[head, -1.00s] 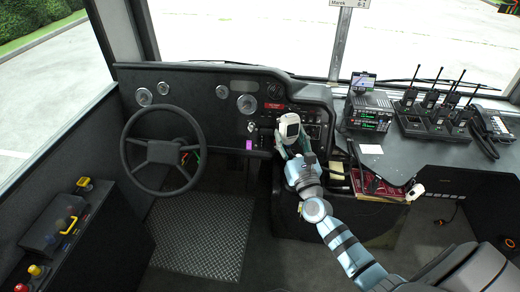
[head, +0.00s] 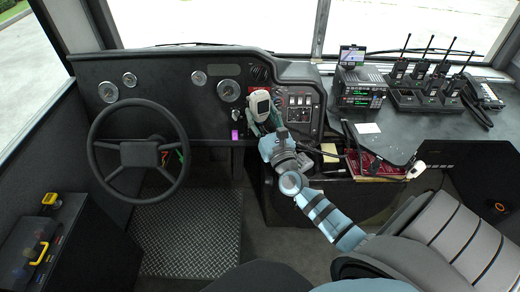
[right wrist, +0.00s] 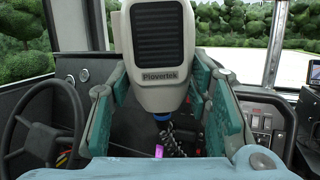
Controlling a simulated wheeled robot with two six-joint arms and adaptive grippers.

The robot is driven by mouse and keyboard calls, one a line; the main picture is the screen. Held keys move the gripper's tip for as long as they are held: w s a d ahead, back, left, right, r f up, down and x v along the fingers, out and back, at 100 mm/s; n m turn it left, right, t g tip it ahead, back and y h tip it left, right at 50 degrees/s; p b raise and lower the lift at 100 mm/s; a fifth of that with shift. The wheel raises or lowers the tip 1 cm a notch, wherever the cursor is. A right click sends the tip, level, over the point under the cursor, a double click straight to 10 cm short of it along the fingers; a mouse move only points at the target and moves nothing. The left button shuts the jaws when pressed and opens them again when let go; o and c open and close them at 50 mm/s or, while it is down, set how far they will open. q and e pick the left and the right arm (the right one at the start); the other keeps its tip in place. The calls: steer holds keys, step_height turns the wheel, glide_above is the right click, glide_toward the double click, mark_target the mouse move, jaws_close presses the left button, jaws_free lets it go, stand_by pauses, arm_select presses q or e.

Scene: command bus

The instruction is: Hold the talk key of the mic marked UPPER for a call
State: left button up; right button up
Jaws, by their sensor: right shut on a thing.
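My right gripper (head: 267,121) is shut on a pale hand mic (head: 260,103) and holds it upright in front of the dash. In the right wrist view the mic (right wrist: 157,50) shows its dark slotted grille and the name Plovertek, with the green fingers on both sides of its body. A blue collar and a coiled dark cord hang from its lower end. No UPPER mark can be read, and I cannot make out the talk key. Two stacked radios (head: 360,90) stand on the right counter. A second white mic (head: 416,170) is at the counter's front edge. My left gripper is out of view.
The steering wheel (head: 138,153) is left of my right arm. A charger rack (head: 425,103) with several handheld radios and a phone handset (head: 484,97) are on the counter. A dark red book (head: 368,167) lies near its front. A grey seat (head: 455,225) is at lower right.

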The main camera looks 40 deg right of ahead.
arm_select(q)
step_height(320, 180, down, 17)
steer(key=b, duration=1.6)
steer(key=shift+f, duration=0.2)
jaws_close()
